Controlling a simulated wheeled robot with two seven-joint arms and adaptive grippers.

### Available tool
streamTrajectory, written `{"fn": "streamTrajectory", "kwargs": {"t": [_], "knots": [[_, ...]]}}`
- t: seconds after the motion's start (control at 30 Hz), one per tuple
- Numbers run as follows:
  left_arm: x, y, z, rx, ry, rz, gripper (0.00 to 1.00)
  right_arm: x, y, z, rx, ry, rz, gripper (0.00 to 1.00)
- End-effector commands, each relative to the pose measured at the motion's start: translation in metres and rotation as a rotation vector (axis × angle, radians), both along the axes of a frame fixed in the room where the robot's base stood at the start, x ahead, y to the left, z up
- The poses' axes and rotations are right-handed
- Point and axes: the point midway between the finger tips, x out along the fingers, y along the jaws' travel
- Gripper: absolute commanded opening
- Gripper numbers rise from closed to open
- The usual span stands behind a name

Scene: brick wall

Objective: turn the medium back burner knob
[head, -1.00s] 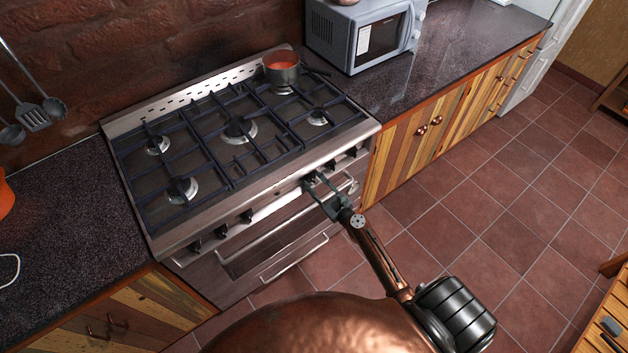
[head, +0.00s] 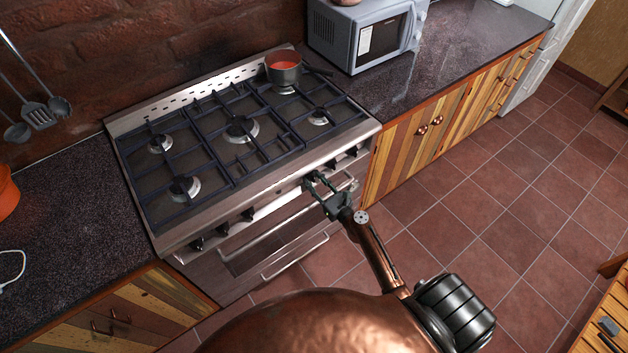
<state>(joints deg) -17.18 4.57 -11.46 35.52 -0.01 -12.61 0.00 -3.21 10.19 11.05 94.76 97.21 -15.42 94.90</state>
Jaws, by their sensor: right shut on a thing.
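The steel gas stove (head: 166,240) has a row of dark knobs along its front panel. My right gripper (head: 313,182) reaches the panel right of its middle. It is shut on a burner knob, the third from the right, which its fingers mostly hide. Two free knobs (head: 331,165) (head: 352,151) are to its right, and several (head: 222,229) are to its left. No marking shows which burner each knob serves, and the angle of the held knob cannot be told. My left gripper is out of view.
A pot (head: 284,70) with orange-red contents sits on the back right burner. The oven door handle (head: 295,257) runs below the knobs, near my right gripper. A microwave (head: 366,38) stands on the right counter. The tiled floor (head: 470,215) at the right is open.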

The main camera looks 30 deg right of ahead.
Motion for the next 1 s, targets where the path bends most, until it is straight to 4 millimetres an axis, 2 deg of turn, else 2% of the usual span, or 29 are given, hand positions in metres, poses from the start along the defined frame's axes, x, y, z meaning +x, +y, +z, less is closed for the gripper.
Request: {"fn": "streamTrajectory", "kwargs": {"t": [0.07,0.1,0.33,0.67,0.77,1.0], "knots": [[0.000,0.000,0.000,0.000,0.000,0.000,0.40,0.000,0.001,-0.001,0.003,0.002,0.002,0.08],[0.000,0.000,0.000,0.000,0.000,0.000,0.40,0.000,0.001,-0.002,0.003,0.002,0.002,0.33],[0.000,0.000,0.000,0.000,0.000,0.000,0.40,0.000,0.001,-0.001,0.002,0.001,0.001,0.48],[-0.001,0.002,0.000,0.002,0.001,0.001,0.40,-0.004,0.000,-0.001,0.001,0.001,0.000,0.48],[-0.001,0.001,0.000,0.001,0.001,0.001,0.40,-0.015,-0.001,-0.002,0.002,0.003,0.000,0.48],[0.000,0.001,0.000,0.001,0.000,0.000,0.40,-0.063,-0.004,-0.002,0.002,0.003,-0.001,0.48]]}}
